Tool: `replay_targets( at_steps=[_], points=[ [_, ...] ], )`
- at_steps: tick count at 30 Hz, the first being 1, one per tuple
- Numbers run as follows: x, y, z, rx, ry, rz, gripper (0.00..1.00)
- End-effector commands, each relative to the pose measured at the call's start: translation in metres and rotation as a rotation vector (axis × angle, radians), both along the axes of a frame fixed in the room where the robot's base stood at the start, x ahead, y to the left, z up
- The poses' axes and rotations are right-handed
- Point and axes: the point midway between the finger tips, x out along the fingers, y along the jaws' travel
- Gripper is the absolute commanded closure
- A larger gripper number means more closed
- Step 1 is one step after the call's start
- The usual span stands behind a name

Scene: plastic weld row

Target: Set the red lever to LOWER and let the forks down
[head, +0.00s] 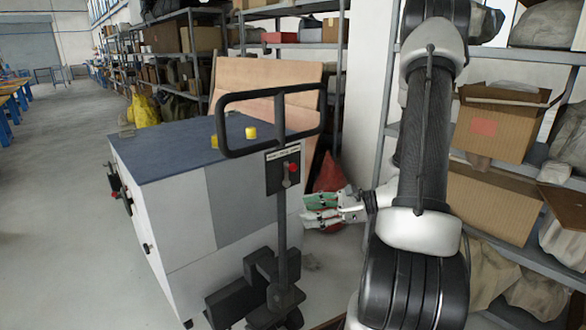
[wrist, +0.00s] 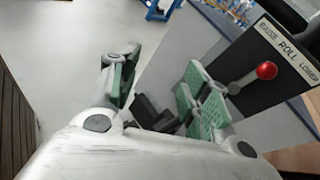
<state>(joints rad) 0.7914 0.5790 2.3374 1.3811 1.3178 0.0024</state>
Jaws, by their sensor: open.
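The red lever (head: 293,168) stands on a dark control plate (head: 275,172) on the column of a pallet truck (head: 283,240), below its black loop handle (head: 268,92). In the wrist view the lever's red knob (wrist: 266,70) points roughly toward the middle label, ROLL, with RAISE and LOWER on either side. My gripper (head: 308,210) is open and empty, just right of and below the plate. In the wrist view its green-padded fingers (wrist: 160,65) are apart, and the lever is beyond the right finger, outside the gap. The forks cannot be made out clearly.
A grey cabinet (head: 180,205) with a dark top stands behind and left of the truck. Shelving with cardboard boxes (head: 500,125) is close on the right. A red bag-like shape (head: 331,176) is behind my gripper. Open floor (head: 60,200) lies at the left.

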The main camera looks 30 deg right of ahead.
Motion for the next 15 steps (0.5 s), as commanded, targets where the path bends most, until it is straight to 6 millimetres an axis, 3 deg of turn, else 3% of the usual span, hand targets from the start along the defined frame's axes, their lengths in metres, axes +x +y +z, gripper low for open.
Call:
replay_targets(
  at_steps=[3,6,10,15],
  points=[
    [0.058,-0.027,0.009,0.125,-0.062,-0.242,0.53],
    [0.090,-0.050,0.030,0.168,-0.140,-0.374,0.53],
    [0.108,-0.063,0.045,0.203,-0.193,-0.453,0.53],
    [0.125,-0.054,0.049,0.212,-0.206,-0.450,0.53]
  ],
)
